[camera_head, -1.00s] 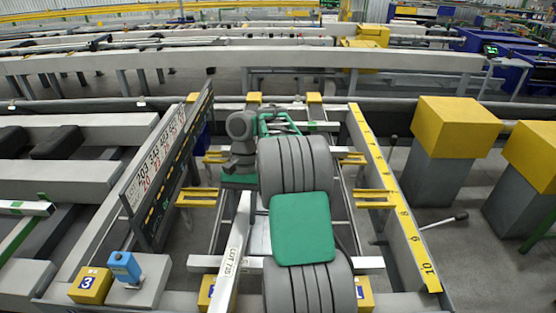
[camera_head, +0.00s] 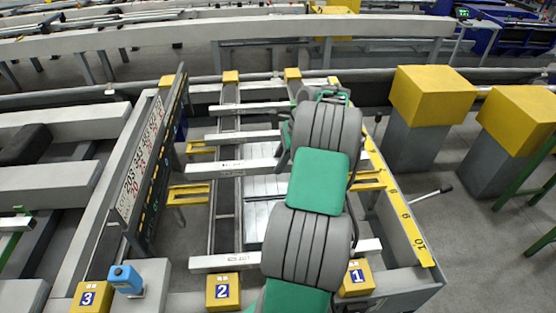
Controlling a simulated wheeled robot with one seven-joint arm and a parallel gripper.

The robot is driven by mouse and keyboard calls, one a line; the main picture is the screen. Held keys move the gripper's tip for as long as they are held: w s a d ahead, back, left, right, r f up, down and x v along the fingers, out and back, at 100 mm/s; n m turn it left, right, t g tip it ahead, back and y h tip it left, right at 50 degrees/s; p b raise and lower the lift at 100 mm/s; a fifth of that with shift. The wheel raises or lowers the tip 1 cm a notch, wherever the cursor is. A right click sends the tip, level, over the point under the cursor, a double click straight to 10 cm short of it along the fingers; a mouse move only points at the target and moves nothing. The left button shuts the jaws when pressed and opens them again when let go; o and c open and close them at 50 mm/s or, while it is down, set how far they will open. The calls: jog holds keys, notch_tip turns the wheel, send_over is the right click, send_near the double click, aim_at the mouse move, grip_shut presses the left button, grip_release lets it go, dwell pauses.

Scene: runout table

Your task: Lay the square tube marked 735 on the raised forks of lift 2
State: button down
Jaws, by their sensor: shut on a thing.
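Three pale square tubes lie crosswise in the far half of the runout table: a far one (camera_head: 262,108), a middle one (camera_head: 240,137) and a nearer one (camera_head: 232,167) with a small dark mark. A fourth tube (camera_head: 215,263), also marked, lies across the near end. The marks are too small to read now. My gripper (camera_head: 283,157) shows only as a dark edge left of my arm, at the nearer of the three far tubes, and appears shut on it. My arm hides the rest. Yellow forks (camera_head: 188,190) stand at left, others (camera_head: 368,181) at right. Block 2 (camera_head: 222,291) is at the near edge.
Block 3 (camera_head: 91,296) and a blue device (camera_head: 126,279) are at near left, block 1 (camera_head: 356,277) at near right. A dark numbered board (camera_head: 150,165) rises along the left. A yellow scale (camera_head: 407,215) runs along the right. Yellow-topped posts (camera_head: 431,95) stand beyond it.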

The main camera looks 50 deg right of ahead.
aim_at(288, 166)
jog(key=shift+r+p, duration=0.3)
jog(key=shift+p, duration=0.5)
notch_tip(288, 166, down, 10)
jog(key=b, duration=0.3)
jog(key=c, duration=1.3)
grip_release()
jog(key=o, duration=0.5)
jog(key=shift+c, duration=0.2)
jog(key=shift+a+f, duration=0.1)
jog(key=shift+f, duration=0.05)
jog(key=v, duration=0.8)
